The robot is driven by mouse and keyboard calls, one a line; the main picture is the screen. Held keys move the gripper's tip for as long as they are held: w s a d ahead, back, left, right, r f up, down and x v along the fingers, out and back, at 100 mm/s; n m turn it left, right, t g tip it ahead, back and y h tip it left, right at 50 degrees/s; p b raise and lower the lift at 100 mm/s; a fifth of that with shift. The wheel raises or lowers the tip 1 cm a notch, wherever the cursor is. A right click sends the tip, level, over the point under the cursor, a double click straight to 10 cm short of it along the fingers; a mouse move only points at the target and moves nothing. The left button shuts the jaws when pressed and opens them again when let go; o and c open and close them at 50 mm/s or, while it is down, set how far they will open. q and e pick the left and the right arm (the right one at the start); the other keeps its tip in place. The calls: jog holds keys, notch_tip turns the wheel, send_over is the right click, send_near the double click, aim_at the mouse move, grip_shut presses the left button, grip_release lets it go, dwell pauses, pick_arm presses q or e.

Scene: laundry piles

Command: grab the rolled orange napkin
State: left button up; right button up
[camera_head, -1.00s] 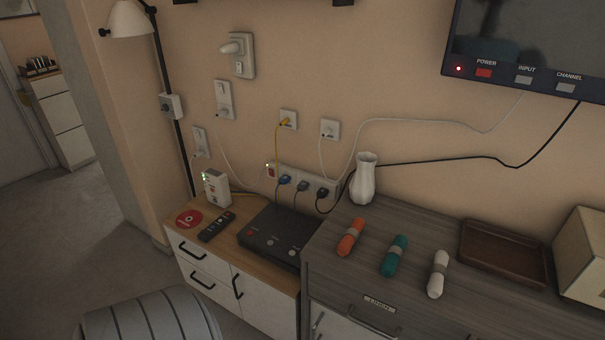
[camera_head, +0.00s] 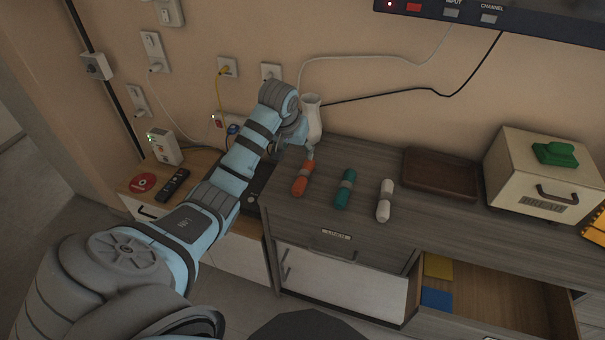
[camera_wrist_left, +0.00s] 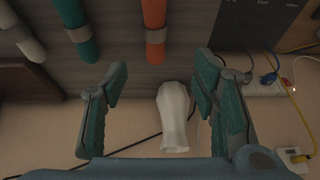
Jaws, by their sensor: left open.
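The rolled orange napkin (camera_head: 302,178), with a pale band around its middle, lies on the grey wooden cabinet top. In the left wrist view the orange napkin (camera_wrist_left: 154,22) is at the top centre, its upper part cut off by the frame. My left gripper (camera_head: 306,148) is at the napkin's wall-side end, close to the white vase (camera_head: 313,118). In the left wrist view my left gripper (camera_wrist_left: 160,78) is open with nothing held. The napkin lies beyond the gap between its fingers, apart from both. My right gripper is not in view.
A teal roll (camera_head: 345,188) and a white roll (camera_head: 384,201) lie to the right. A brown tray (camera_head: 440,193) and a cream box (camera_head: 512,178) stand farther right. The vase also shows in the wrist view (camera_wrist_left: 174,115). An open drawer (camera_head: 490,290) is below right.

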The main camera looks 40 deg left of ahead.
aim_at(303, 175)
pick_arm(q)
jog(key=b+x, duration=0.1)
jog(key=x, duration=0.3)
jog(key=b+x, duration=0.1)
jog(key=x, duration=0.4)
jog(key=s+d+b+x, duration=0.1)
jog(key=b+x, duration=0.1)
jog(key=x, duration=0.2)
jog(key=shift+w+d+f, duration=0.1)
jog(key=shift+w+f, duration=0.05)
jog(key=shift+f, duration=0.5)
jog(key=shift+c, duration=0.3)
